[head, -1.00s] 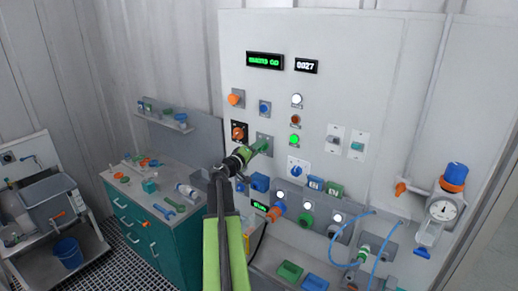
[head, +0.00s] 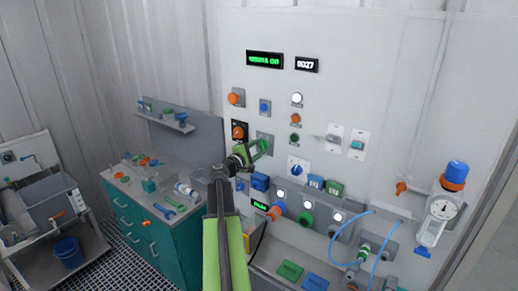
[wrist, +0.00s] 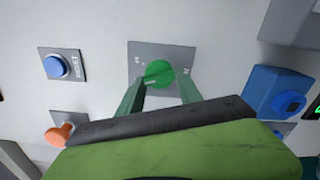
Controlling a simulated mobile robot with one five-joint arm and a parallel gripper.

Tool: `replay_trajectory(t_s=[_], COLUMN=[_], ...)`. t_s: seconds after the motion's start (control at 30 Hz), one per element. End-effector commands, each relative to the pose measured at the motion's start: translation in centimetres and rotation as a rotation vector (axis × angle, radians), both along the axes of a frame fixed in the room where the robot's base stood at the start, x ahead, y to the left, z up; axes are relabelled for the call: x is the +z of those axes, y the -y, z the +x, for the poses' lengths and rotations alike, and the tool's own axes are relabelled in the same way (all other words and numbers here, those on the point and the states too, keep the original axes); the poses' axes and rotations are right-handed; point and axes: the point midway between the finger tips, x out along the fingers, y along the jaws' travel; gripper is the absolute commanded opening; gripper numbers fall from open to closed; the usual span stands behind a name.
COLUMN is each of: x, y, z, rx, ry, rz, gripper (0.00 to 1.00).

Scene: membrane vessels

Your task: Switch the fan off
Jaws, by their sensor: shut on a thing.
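A round green knob (wrist: 158,72) sits on a grey plate (wrist: 138,52) with small, unreadable labels on either side. In the wrist view my gripper (wrist: 161,84) has its two green fingers on either side of the knob, shut on it. In the head view my gripper (head: 263,147) is against the wall panel (head: 375,85), covering the knob. The round green indicator (head: 294,138) to the right of my gripper is dark. A green-lettered display (head: 264,60) is above; its text is hard to read.
A blue RESET button (wrist: 57,67) and an orange knob (wrist: 60,134) are left of the green knob in the wrist view. A blue box-shaped part (wrist: 275,92) is on the right. A blue-handled white selector (head: 297,165) is near my gripper in the head view.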

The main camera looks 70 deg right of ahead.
Motion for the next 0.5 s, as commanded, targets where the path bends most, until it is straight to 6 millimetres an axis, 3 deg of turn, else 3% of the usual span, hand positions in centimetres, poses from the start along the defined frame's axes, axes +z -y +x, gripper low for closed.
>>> replay_trajectory(t_s=[0.5], x=[-0.38], y=[-0.15], z=[-0.2], rx=[-0.003], ry=[-0.196], rz=[0.058], gripper=[0.01])
